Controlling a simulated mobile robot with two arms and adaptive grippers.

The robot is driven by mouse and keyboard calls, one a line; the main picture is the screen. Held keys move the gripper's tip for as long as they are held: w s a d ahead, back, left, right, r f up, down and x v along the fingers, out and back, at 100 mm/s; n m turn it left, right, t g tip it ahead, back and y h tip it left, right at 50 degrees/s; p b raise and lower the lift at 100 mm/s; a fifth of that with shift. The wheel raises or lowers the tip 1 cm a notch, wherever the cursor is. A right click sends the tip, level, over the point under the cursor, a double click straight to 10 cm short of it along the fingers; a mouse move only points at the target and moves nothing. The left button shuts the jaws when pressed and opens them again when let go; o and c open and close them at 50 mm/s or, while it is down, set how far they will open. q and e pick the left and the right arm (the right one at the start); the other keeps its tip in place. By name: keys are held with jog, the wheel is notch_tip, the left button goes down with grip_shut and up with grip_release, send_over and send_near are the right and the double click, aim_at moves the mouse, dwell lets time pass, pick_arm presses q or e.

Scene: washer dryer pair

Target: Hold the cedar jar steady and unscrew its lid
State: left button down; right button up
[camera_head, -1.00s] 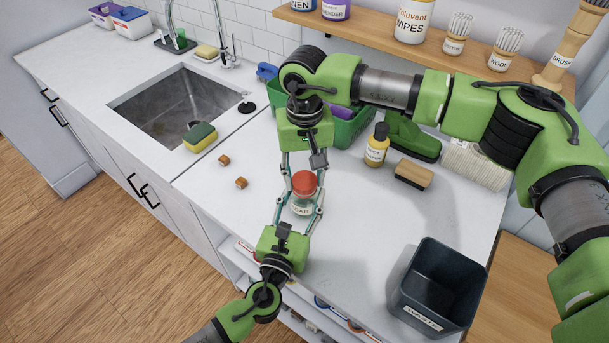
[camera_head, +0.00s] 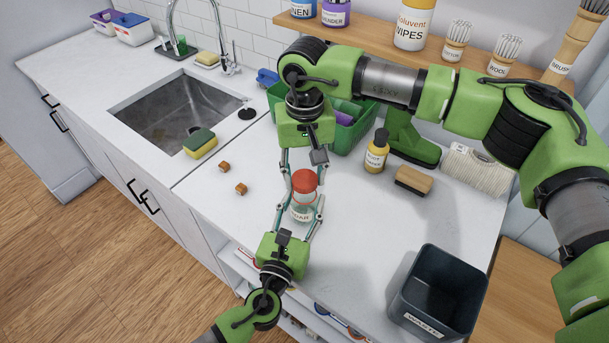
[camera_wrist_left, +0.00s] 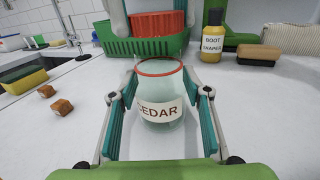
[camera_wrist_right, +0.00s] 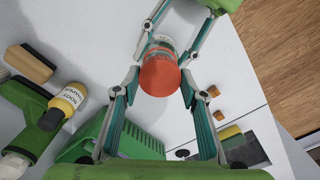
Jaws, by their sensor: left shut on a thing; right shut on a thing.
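The cedar jar (camera_head: 301,211) is clear glass with a CEDAR label and stands upright on the white counter. My left gripper (camera_head: 303,209) is shut on its sides. In the left wrist view the jar (camera_wrist_left: 160,112) shows between the fingers, with an orange ring at its open mouth. The orange-red lid (camera_head: 304,181) is off the jar, held above it. It also shows in the left wrist view (camera_wrist_left: 157,22), with a gap beneath it. My right gripper (camera_wrist_right: 159,80) is shut on the lid from above. In the right wrist view the lid hides part of the jar.
A green basket (camera_head: 350,135), a yellow boot shaper bottle (camera_head: 376,155) and a brush (camera_head: 413,179) stand behind. A dark waste bin (camera_head: 437,293) is at front right. Two small brown blocks (camera_head: 241,188) (camera_head: 224,167) and a sponge (camera_head: 200,143) lie left, by the sink (camera_head: 175,115).

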aim_at(304, 178)
notch_tip(304, 178, up, 3)
jog(key=shift+r, duration=0.15)
pick_arm(q)
jog(key=c, duration=1)
grip_release()
jog(key=shift+c, duration=0.2)
jog(key=shift+s, duration=0.1)
